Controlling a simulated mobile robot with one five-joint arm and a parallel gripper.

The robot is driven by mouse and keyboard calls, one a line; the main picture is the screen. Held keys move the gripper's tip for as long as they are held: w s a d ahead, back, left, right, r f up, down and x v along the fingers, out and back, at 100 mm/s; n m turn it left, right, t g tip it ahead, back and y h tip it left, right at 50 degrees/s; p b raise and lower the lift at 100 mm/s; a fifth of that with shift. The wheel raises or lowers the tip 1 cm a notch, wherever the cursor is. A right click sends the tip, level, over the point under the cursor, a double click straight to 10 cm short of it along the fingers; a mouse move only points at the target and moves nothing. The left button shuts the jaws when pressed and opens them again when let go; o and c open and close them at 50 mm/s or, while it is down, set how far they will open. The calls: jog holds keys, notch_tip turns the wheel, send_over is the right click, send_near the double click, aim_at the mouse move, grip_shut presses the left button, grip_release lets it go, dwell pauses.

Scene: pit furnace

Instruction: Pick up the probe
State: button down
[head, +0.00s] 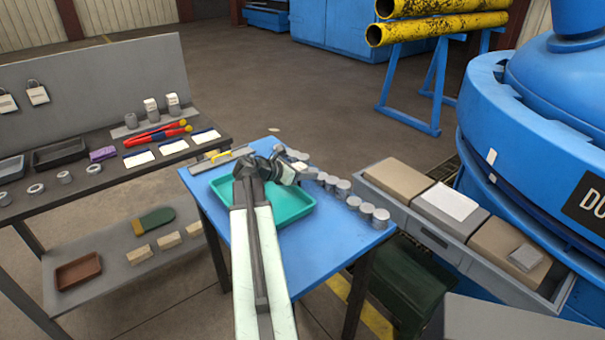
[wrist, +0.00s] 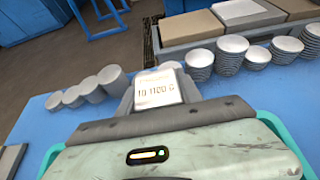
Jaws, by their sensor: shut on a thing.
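My gripper (head: 280,170) is above the blue table, over the far right part of a teal tray (head: 295,208). In the wrist view, its jaws (wrist: 158,108) are shut on a small pale grey block (wrist: 157,86) with printing that looks like "1100 C". In the head view, a small whitish end (head: 289,175) shows at the jaws. I cannot tell whether this block is part of the probe. A slim yellow piece (head: 226,154) lies on a grey slab at the table's far left. Red and blue tools (head: 160,134) lie on the bench at left.
Several grey cylinders (head: 343,188) stand in a row beside the tray on the blue table (head: 345,240). A grey bin (head: 421,238) with tan blocks is to the right, against a large blue furnace (head: 530,130). Yellow pipes (head: 438,27) rest on a blue stand behind.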

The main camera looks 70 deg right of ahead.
notch_tip(320, 180, up, 10)
jog(key=p, duration=0.9)
jog(key=shift+f, duration=0.15)
